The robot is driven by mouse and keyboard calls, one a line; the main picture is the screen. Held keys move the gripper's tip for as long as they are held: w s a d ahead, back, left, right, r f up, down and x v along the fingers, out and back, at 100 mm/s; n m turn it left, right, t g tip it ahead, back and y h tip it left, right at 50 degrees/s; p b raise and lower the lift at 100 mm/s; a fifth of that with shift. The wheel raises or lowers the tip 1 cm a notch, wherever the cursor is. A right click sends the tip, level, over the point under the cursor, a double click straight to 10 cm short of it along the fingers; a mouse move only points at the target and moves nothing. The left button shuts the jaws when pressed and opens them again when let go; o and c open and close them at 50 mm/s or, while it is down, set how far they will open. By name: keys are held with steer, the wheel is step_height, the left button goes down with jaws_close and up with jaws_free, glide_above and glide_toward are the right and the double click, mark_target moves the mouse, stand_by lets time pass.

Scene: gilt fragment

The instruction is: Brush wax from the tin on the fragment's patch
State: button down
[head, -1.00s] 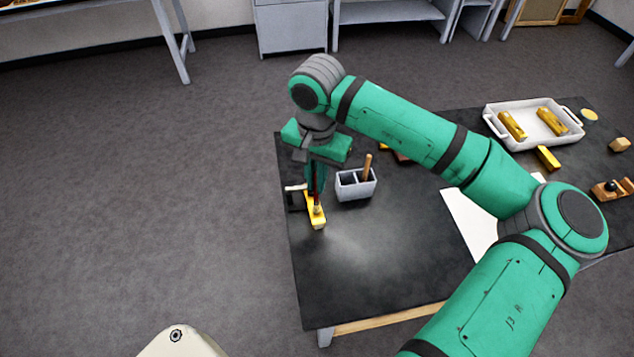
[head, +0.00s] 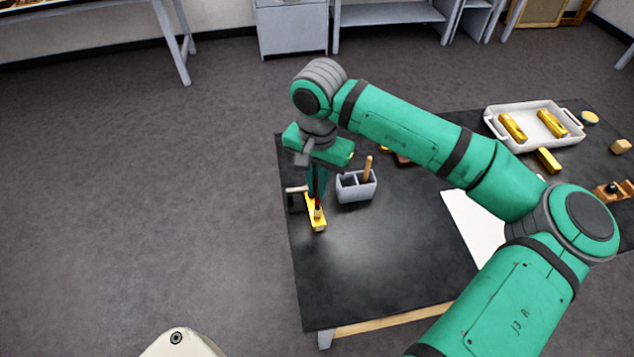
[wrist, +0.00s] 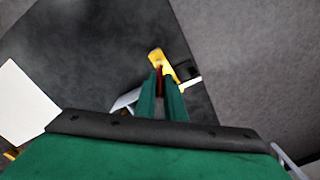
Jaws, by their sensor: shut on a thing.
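My gripper (head: 317,186) points down at the table's left end, shut on a thin brush with a dark red handle (head: 317,198). The brush's lower end is over the gilt fragment (head: 318,225), a yellow bar lying on the black tabletop. I cannot tell whether the bristles touch it, and the patch is not distinguishable. In the wrist view the fragment (wrist: 155,54) shows just beyond my fingertips (wrist: 161,74), with the red of the brush between them.
A grey divided holder (head: 356,190) with a wooden handle stands just right of my gripper. A dark block with a pale bar (head: 295,200) is left of the fragment. A white tray (head: 497,128) with gold bars stands at back right. The front tabletop is clear.

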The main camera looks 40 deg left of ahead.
steer(key=shift+s+d, duration=0.15)
steer(key=shift+d, duration=0.05)
stand_by(3.0)
steer(key=shift+r, duration=0.1)
steer(key=shift+r, duration=3)
